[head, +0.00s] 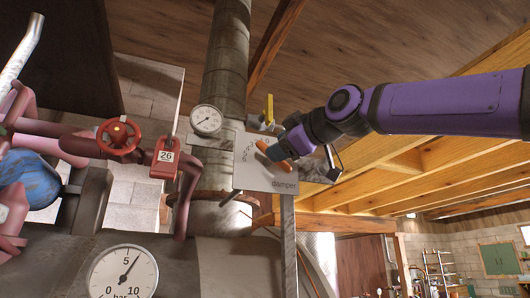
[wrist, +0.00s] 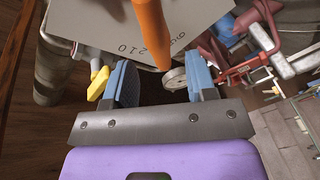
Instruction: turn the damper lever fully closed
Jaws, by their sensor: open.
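The damper plate (head: 251,176) is a pale panel marked "damper" with a printed number scale, fixed in front of the flue pipe. The orange damper lever (head: 262,146) shows only in part in the head view, with my gripper (head: 284,150) right at it and hiding much of it. In the wrist view the orange lever (wrist: 150,32) comes down from the top edge, its end lying between the two blue fingers of my gripper (wrist: 162,84). The fingers are apart, with gaps on both sides of the lever. I cannot tell whether either touches it.
A yellow-handled valve (head: 268,108) and a small round gauge (head: 206,120) sit close to the plate. A red handwheel (head: 118,137), a red tag marked 26 (head: 165,158) and red pipes are at left. A large bar gauge (head: 122,274) stands low in front.

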